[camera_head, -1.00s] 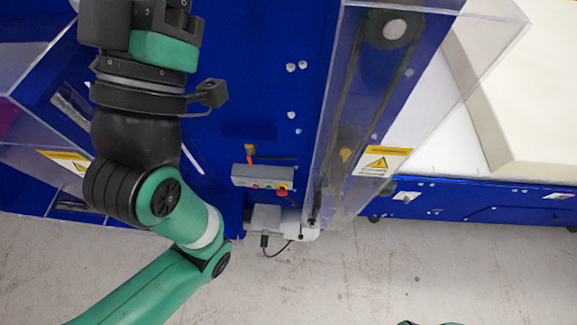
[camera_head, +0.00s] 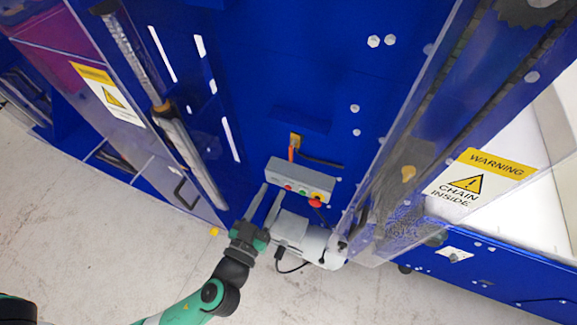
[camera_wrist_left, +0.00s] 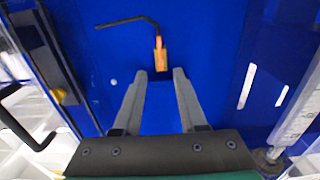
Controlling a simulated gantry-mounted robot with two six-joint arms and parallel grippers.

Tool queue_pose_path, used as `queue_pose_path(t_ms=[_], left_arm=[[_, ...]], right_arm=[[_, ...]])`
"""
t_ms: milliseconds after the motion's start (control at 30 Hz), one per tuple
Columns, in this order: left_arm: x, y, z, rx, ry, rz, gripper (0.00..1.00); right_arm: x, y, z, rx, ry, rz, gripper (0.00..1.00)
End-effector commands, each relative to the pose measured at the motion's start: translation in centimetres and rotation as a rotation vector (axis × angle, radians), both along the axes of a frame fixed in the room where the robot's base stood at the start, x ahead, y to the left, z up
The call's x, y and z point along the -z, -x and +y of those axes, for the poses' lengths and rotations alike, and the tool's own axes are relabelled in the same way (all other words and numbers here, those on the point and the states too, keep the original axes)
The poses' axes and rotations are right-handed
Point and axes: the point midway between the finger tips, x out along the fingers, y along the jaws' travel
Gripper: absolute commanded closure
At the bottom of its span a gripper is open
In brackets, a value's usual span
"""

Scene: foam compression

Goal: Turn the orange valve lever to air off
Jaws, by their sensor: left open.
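The orange valve lever (camera_head: 291,153) is small and sits on the blue machine panel, just above the grey button box, below a yellow fitting. In the left wrist view the orange lever (camera_wrist_left: 159,52) lies straight ahead, just beyond the fingertips and centred between them. My left gripper (camera_head: 272,191) is open, with its two grey fingers pointing up the panel beside the left part of the button box. The open fingers also show in the left wrist view (camera_wrist_left: 160,76), with nothing between them. My right gripper is not in view.
The grey button box (camera_head: 300,179) carries coloured buttons and a red knob (camera_head: 315,203). A pale motor unit (camera_head: 307,240) with a black cable is below it. Clear guards with warning labels (camera_head: 478,178) stand on both sides. A black cable (camera_wrist_left: 128,20) runs from the lever fitting.

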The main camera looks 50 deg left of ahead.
Motion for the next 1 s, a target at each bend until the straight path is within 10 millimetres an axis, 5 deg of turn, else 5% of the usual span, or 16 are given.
queue_pose_path(t_ms=[267,700,1000], left_arm=[[-0.3,-1.3,0.6,-0.003,-0.001,0.003,0.59],[-0.2,-9.4,4.3,-0.003,-0.001,0.003,0.59],[0.0,-10.6,4.8,0.000,0.000,0.002,0.59]], right_arm=[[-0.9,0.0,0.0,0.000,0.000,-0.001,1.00],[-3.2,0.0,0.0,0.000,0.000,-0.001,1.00],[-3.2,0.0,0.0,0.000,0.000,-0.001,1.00]])
